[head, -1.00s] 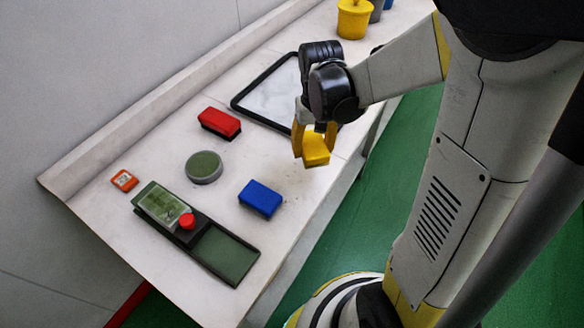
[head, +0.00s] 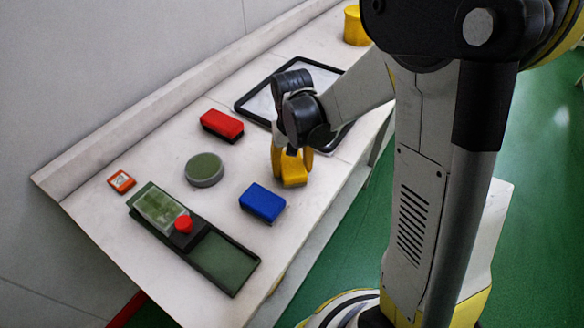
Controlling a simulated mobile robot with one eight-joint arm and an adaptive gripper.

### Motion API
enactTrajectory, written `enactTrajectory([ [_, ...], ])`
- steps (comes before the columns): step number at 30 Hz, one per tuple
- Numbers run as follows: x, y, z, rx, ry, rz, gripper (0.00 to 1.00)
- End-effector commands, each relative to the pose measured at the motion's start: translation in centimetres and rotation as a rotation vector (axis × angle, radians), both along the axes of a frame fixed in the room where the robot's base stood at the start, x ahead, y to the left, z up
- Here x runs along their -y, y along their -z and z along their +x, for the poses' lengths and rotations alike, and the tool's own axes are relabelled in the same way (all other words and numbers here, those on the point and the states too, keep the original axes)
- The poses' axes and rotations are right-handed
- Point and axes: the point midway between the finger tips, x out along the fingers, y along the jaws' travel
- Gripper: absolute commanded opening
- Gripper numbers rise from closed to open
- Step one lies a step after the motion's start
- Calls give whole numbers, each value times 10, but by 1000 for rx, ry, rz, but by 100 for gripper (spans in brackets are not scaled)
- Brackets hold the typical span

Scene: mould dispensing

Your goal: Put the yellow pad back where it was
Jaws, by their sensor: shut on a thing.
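The yellow pad (head: 294,172) is a small block held between the yellow fingers of my gripper (head: 291,163). My gripper is shut on it and points down over the table's front part. The pad is just behind and to the right of the blue pad (head: 262,202), apart from it. I cannot tell whether the yellow pad touches the table. The red pad (head: 222,126) lies farther back to the left. My wrist hides part of the black-framed tray behind it.
The white table (head: 140,160) also holds a round green disc (head: 204,169), a dark green device with a red knob (head: 183,224), an orange-and-white item (head: 121,182) and the black-framed tray (head: 242,107). A yellow container (head: 355,27) stands at the back. The table's front edge is close to the gripper.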

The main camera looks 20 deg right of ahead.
Motion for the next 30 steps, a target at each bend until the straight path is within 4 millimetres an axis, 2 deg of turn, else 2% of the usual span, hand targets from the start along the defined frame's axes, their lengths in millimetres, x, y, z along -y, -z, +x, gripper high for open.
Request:
enactTrajectory([
  [2, 0, 4, 0, 0, 0, 0, 33],
  [3, 0, 4, 0, 0, 0, 0, 60],
  [5, 0, 3, 0, 0, 0, 0, 78],
  [14, 0, 2, 0, 0, 0, 0, 79],
  [17, 0, -4, 0, 0, 0, 0, 79],
  [20, 0, -21, 0, 0, 0, 0, 79],
  [30, 0, -97, 0, 0, 0, 0, 79],
])
